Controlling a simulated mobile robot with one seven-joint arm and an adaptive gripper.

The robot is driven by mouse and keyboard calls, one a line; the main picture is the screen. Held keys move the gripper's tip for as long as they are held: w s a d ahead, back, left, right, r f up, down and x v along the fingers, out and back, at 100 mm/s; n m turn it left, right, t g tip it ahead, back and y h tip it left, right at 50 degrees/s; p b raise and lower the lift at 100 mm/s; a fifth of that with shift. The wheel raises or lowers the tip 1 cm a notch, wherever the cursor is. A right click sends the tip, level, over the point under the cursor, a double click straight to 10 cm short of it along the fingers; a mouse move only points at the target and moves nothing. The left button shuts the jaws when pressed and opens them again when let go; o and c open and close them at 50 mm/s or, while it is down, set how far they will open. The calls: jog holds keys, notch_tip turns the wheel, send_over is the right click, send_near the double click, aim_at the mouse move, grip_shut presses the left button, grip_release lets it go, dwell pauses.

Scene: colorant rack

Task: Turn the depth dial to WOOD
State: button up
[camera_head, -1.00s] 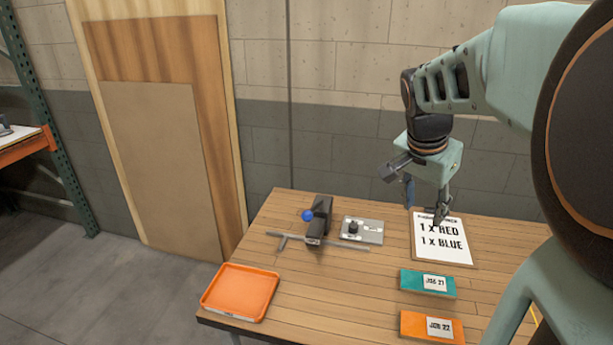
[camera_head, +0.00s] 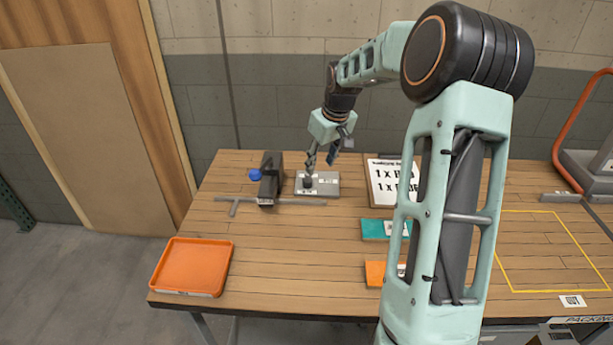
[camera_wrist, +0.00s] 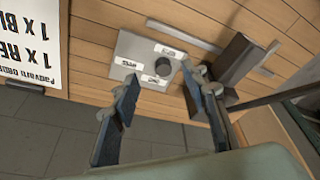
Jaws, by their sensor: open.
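The depth dial is a dark round knob (camera_wrist: 163,67) on a light grey plate (camera_wrist: 133,45), with several small white labels around it. The label text is too small to read, so I cannot tell where the dial points. In the head view the plate (camera_head: 326,186) lies on the table near its back edge, with the knob (camera_head: 308,183) at its left part. My gripper (camera_head: 320,164) is above the plate, tilted downward. In the wrist view my gripper (camera_wrist: 160,77) is open and empty. Its fingertips lie either side of the knob in the picture; I see no contact.
A printed order sheet (camera_head: 378,188) lies to the right. An orange tray (camera_head: 192,266) is at front left.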

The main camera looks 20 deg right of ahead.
aim_at(308, 180)
jog(key=shift+n+t+y, duration=0.4)
jog(key=shift+n+y, duration=0.2)
jog(key=shift+n, duration=0.1)
jog(key=x, duration=0.4)
jog(key=w+x, duration=0.1)
jog(key=x, duration=0.3)
jog(key=w+x, duration=0.1)
jog(key=x, duration=0.3)
jog(key=shift+d+r, duration=0.35)
jog(key=shift+r, duration=0.1)
grip_shut()
